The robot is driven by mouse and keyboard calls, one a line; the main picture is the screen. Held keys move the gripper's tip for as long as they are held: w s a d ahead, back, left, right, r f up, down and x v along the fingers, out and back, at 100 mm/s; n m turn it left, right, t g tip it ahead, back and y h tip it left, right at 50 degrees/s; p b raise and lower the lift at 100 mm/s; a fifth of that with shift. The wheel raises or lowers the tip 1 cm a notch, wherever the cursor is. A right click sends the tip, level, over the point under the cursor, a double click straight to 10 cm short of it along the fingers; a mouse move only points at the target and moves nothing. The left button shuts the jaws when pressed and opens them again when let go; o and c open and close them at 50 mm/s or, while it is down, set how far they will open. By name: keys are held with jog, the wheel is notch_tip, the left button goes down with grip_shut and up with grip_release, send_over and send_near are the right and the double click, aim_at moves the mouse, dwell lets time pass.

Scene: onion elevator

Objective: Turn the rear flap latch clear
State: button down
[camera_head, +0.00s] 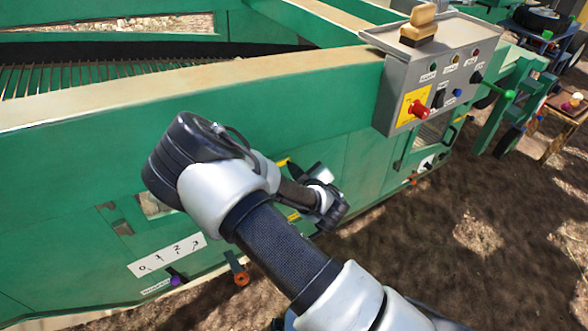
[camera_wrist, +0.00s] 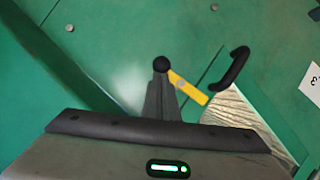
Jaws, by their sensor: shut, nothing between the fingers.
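In the wrist view, a yellow latch bar (camera_wrist: 188,88) lies slanted on the green panel, with its upper left end at a round black knob (camera_wrist: 160,64). My gripper (camera_wrist: 161,82) is shut and empty, its dark fingers pointing at the panel just below the knob. The fingertips overlap the knob in the picture; I cannot tell whether they touch it. A black handle (camera_wrist: 235,66) is to the right of the bar. In the head view, my arm covers most of this area and the fingertips are hidden. A small yellow piece (camera_head: 283,162) shows beside my wrist.
A grey control box (camera_head: 430,75) with a red knob (camera_head: 418,109) juts out at the upper right. A number scale (camera_head: 166,255), a purple knob (camera_head: 175,280) and an orange knob (camera_head: 242,279) are low on the panel. Bare soil (camera_head: 480,220) lies to the right.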

jog(key=shift+w+d+m, duration=0.1)
jog(key=shift+d+m, duration=0.05)
jog(key=shift+m, duration=0.15)
notch_tip(320, 180, down, 6)
jog(key=m+g+y+b, duration=0.2)
jog(key=m+g+y, duration=0.2)
jog(key=m+y, duration=0.3)
jog(key=m, duration=0.3)
jog(key=shift+f+y, duration=0.25)
jog(key=shift+y, duration=0.15)
dwell(0.9)
